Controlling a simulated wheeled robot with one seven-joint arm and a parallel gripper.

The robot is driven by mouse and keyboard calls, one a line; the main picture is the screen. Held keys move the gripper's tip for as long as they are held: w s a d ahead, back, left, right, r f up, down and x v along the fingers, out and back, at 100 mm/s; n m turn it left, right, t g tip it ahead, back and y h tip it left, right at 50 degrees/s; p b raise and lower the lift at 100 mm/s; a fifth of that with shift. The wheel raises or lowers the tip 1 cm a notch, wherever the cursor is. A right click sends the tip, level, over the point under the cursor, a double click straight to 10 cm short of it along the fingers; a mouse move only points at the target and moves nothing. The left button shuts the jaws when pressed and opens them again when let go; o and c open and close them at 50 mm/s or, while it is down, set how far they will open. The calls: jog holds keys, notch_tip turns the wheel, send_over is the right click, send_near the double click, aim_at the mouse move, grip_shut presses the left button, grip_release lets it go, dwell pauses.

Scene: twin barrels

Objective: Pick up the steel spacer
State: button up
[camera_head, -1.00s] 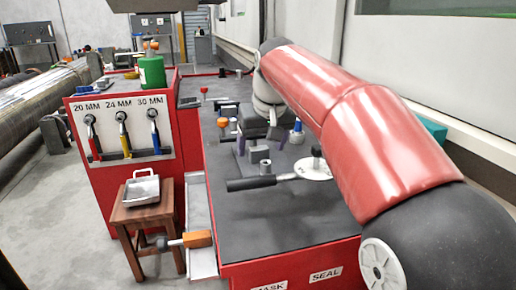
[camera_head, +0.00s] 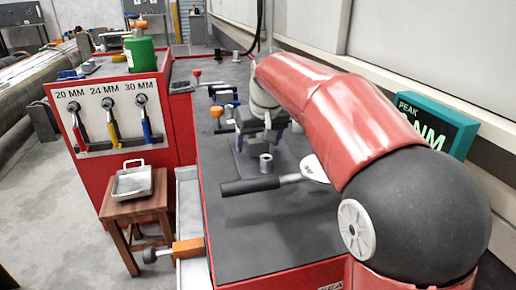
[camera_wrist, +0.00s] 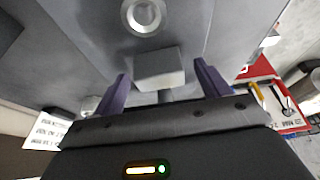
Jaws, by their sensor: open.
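The steel spacer appears to be the short grey cylinder with a hole through it (camera_head: 266,163), upright on the dark bench top. My arm covers part of the bench on the right.
A black-handled tool (camera_head: 250,186) lies just in front of the spacer. Orange- and red-topped items stand behind on the left. A metal tray (camera_head: 132,183) sits on a wooden stool. A teal display (camera_head: 438,125) stands right. The front bench top (camera_head: 262,225) is clear.

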jog(key=shift+w+f, duration=0.2)
jog(key=shift+f, duration=0.2)
jog(key=shift+r, duration=0.1)
jog(key=c, duration=1.4)
